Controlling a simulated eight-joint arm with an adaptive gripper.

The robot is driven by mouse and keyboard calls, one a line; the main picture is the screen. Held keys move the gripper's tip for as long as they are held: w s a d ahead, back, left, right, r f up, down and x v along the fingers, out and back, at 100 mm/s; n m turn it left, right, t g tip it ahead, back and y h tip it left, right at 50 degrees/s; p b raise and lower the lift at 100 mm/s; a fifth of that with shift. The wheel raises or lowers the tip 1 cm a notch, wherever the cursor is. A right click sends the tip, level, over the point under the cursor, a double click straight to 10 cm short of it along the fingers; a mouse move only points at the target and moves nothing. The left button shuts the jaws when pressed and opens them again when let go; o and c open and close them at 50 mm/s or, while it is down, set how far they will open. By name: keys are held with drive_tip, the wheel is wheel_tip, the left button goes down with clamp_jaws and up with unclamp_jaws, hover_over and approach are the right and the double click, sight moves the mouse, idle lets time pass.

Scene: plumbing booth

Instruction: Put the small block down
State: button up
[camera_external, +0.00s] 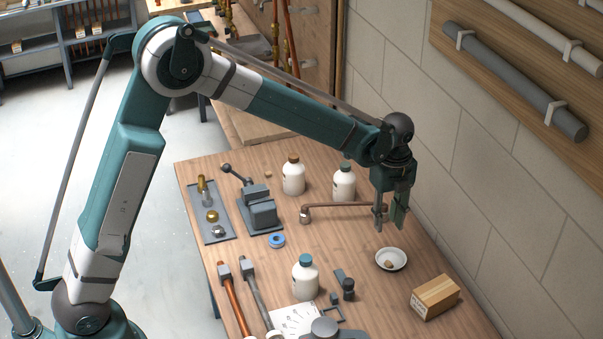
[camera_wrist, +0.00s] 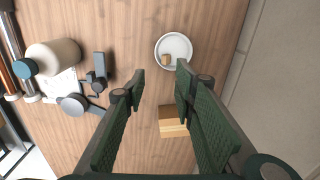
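The small block (camera_external: 388,265) is a little tan wooden piece lying inside a white bowl (camera_external: 398,254) on the right part of the table. In the wrist view the same small block (camera_wrist: 166,59) sits toward the left of the bowl floor, and the bowl (camera_wrist: 188,44) is at the top centre. My gripper (camera_external: 389,224) points down above the table, behind and clear of the bowl. In the wrist view its two green padded fingers (camera_wrist: 160,80) stand apart with nothing between them.
A larger wooden block (camera_external: 435,297) lies right of the bowl. White bottles (camera_external: 344,184), a vise (camera_external: 258,210), a copper pipe (camera_external: 345,204) and a blue tape roll (camera_external: 277,240) stand around the table. The wall (camera_external: 465,190) bounds the right side.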

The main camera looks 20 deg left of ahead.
drive_tip(key=s+a+r+n+t, duration=0.1)
drive_tip(key=s+a+r+n, duration=0.25)
drive_tip(key=a+r, duration=0.4)
drive_tip(key=s+a+r+n+t+h, duration=0.15)
drive_tip(key=a+r+n, duration=0.3)
drive_tip(key=a, duration=0.55)
drive_tip(key=s+a+r+n+t+y, duration=0.1)
drive_tip(key=s+a+r+n, duration=0.3)
drive_tip(key=a, duration=0.5)
drive_tip(key=s+a+r+n+t, duration=0.1)
drive_tip(key=s+a+n+t, duration=0.2)
drive_tip(key=s+a+n, duration=1.1)
drive_tip(key=shift+s+a+r, duration=0.25)
drive_tip(key=shift+s+a, duration=2.25)
drive_tip(key=shift+a, duration=1)
drive_tip(key=shift+o, duration=0.8)
drive_tip(key=shift+t, duration=0.25)
drive_tip(key=shift+w, duration=0.1)
